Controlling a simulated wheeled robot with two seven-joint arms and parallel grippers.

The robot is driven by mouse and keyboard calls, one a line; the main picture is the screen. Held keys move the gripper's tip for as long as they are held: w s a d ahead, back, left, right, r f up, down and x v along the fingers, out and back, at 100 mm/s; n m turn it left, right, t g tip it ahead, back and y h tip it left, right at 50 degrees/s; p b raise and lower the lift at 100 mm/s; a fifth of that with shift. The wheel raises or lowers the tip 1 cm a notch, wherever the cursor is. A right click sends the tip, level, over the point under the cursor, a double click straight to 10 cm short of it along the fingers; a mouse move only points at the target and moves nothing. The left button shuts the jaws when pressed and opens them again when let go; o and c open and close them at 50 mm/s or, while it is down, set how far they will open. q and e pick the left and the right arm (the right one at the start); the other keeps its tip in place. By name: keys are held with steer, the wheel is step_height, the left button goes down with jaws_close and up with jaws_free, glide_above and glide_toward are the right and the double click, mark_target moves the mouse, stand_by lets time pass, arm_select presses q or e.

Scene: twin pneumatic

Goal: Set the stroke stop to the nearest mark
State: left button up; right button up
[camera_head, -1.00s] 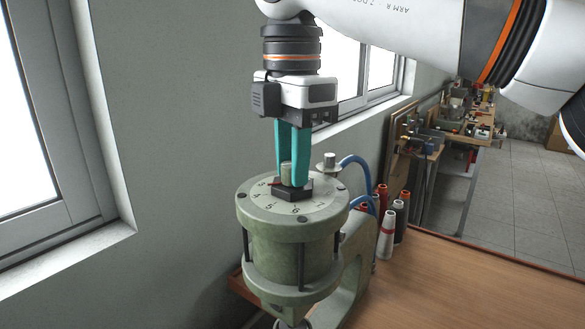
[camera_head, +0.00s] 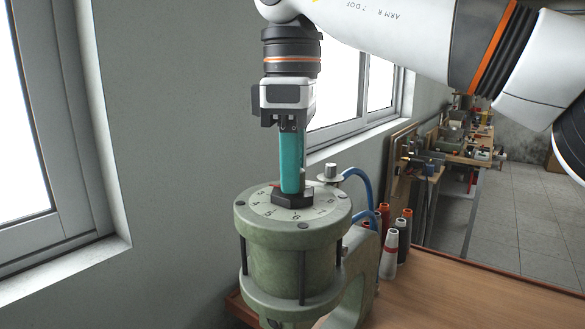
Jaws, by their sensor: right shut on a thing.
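The stroke stop (camera_head: 293,200) is a dark, flat-sided piece at the centre of the numbered dial (camera_head: 262,207). The dial lies on top of the green pneumatic cylinder (camera_head: 292,265). My right gripper (camera_head: 291,188) points straight down with its teal fingers, seen edge-on, shut on the stop. The fingers hide most of the stop's upright post. A red mark shows at the dial's far left, partly behind the fingers. I cannot tell exactly which mark the stop points to. My left gripper is not in view.
A metal fitting (camera_head: 330,172) with blue hoses (camera_head: 360,176) stands right behind the cylinder. Several thread cones (camera_head: 389,254) stand on the wooden table (camera_head: 430,290). The wall and window are close on the left. The table's right part is clear.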

steer(key=shift+r, duration=0.25)
steer(key=o, duration=1)
steer(key=shift+f, duration=0.15)
step_height(320, 180, up, 5)
steer(key=shift+p, duration=0.45)
step_height(320, 180, up, 7)
steer(key=p, duration=0.5)
